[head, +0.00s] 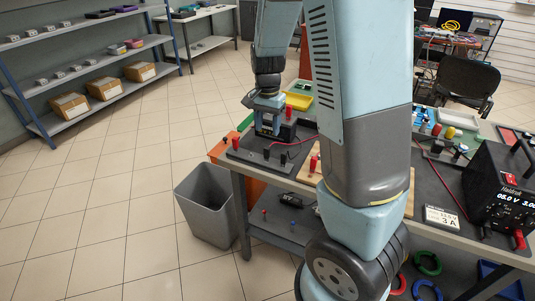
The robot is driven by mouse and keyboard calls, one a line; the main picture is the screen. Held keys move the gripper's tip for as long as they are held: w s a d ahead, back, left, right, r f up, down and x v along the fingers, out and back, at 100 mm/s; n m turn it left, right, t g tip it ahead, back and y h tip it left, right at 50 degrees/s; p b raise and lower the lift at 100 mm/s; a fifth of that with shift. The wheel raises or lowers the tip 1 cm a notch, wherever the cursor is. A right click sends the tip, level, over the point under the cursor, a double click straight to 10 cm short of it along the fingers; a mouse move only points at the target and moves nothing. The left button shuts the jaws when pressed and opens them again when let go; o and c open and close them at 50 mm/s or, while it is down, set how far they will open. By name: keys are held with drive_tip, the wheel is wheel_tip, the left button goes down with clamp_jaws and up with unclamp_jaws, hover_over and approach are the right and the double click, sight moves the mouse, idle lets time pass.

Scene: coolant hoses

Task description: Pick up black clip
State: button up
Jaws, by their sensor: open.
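My gripper (268,127) points down over the left end of the workbench, just above a dark board (262,158). It is open. A small black piece that looks like a clip (267,153) stands on the board, below and in front of the gripper. It is too small to tell its exact shape or whether the fingers touch anything. A red clip-like piece (236,143) stands to its left and another red one (313,164) to its right. A red lead runs near the gripper toward my arm. My arm hides much of the bench middle.
A black power supply (497,190) stands at the bench's right end beside a small label card (442,219). A grey bin (208,204) stands on the floor left of the bench. Green and yellow trays (299,100) lie behind the gripper. Floor to the left is clear.

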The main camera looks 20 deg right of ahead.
sight(267, 147)
drive_tip(key=f, duration=1.1)
drive_tip(key=shift+w+f, duration=0.2)
drive_tip(key=shift+f, duration=0.15)
drive_tip(key=shift+a, duration=0.1)
clamp_jaws()
